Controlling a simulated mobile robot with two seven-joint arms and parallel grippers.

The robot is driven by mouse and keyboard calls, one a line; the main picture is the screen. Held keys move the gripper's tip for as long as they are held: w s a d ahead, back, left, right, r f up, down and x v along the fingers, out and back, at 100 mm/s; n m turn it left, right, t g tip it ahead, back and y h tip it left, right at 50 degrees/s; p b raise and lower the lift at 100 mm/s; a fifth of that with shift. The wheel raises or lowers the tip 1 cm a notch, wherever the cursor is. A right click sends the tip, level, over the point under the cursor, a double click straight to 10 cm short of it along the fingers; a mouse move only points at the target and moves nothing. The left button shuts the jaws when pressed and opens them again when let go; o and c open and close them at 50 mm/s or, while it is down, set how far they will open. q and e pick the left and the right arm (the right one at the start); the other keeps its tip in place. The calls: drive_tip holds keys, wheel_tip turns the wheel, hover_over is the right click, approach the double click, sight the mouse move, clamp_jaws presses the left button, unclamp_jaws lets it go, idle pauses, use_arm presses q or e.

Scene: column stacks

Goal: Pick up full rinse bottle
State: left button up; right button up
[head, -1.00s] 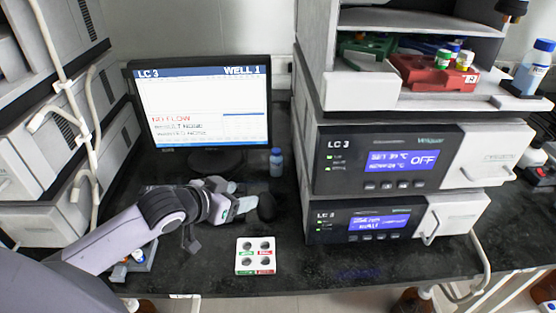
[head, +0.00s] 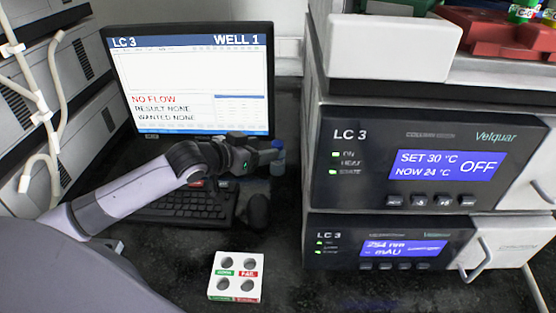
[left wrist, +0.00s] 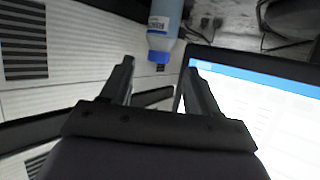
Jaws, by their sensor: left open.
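The rinse bottle (head: 277,164) is small and bluish with a blue cap. It stands upright on the dark bench, just right of the monitor's base. My left gripper (head: 275,153) is level with its upper part and overlaps its left side in the head view. In the left wrist view the bottle (left wrist: 167,18) shows with its blue cap (left wrist: 158,56) near the gap between the open fingers (left wrist: 160,68). Nothing is held. I cannot tell whether the fingers touch the bottle, or how full it is. My right gripper is not in view.
The LC 3 monitor (head: 190,75) stands behind my left arm. A keyboard (head: 180,207) and a mouse (head: 258,210) lie below the arm. A white vial block (head: 236,276) sits in front. Stacked LC 3 modules (head: 345,190) stand close to the right of the bottle.

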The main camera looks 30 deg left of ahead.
sight(274, 145)
use_arm(q)
drive_tip(key=shift+r+x, duration=0.1)
drive_tip(key=shift+x, duration=1.15)
drive_tip(key=shift+r+x, duration=0.15)
drive_tip(key=shift+x, duration=1.1)
drive_tip(key=shift+d, duration=0.1)
drive_tip(key=shift+c, duration=0.3)
drive_tip(key=c, duration=0.9)
